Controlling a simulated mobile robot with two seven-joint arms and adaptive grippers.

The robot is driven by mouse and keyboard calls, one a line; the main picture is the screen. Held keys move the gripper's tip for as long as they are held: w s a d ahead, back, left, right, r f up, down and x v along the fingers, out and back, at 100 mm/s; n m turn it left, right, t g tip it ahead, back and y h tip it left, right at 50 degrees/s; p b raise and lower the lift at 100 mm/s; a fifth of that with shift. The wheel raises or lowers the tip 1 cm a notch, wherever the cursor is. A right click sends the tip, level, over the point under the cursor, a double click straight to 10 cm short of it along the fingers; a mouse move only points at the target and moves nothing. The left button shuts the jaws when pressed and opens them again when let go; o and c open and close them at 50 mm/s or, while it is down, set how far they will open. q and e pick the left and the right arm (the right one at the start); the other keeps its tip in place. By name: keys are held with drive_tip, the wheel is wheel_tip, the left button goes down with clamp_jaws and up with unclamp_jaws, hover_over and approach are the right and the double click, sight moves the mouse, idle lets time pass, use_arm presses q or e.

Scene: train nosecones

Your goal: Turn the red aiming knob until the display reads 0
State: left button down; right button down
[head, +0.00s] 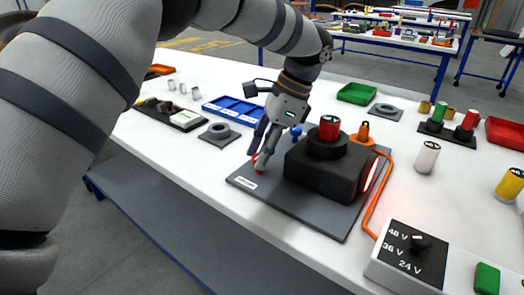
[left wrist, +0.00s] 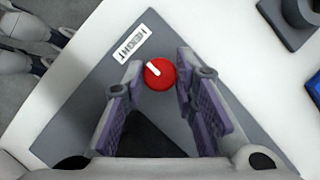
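The red knob (left wrist: 159,73) is round with a white pointer mark tilted to the upper left. It sits on a dark grey plate (left wrist: 75,125) beside a white label reading HEIGHT. My left gripper (head: 258,157) reaches down to the knob (head: 256,166), which it partly hides. In the left wrist view its two fingertips (left wrist: 160,66) are at opposite sides of the knob, with no clear gap. A black block (head: 318,180) with a red-topped cylinder (head: 329,127) stands on the plate, its right side glowing red. No readable display number shows. My right gripper is not seen.
An orange cable (head: 371,208) runs to a voltage selector box (head: 411,258) at the front right. White table shows between the parts.

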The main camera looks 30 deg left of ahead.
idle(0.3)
use_arm(q)
drive_tip(key=n+g+h, duration=0.1)
drive_tip(key=n, duration=0.3)
drive_tip(key=shift+w+a, duration=0.1)
drive_tip(key=shift+w, duration=0.05)
drive_tip(key=n+h, duration=0.1)
drive_tip(key=n, duration=0.1)
drive_tip(key=n+h+b, duration=0.1)
drive_tip(key=n, duration=0.1)
drive_tip(key=shift+a+n+g, duration=0.1)
drive_tip(key=shift+n+g, duration=0.2)
drive_tip(key=shift+n, duration=0.1)
drive_tip(key=n+h, duration=0.1)
drive_tip(key=n, duration=0.1)
drive_tip(key=n+h, duration=0.1)
drive_tip(key=n, duration=0.2)
drive_tip(key=shift+a+r, duration=0.1)
drive_tip(key=shift+a+n+t+h+p, duration=0.1)
drive_tip(key=shift+n+t+h+p, duration=0.45)
drive_tip(key=shift+n, duration=1.55)
drive_tip(key=c, duration=1.3)
unclamp_jaws()
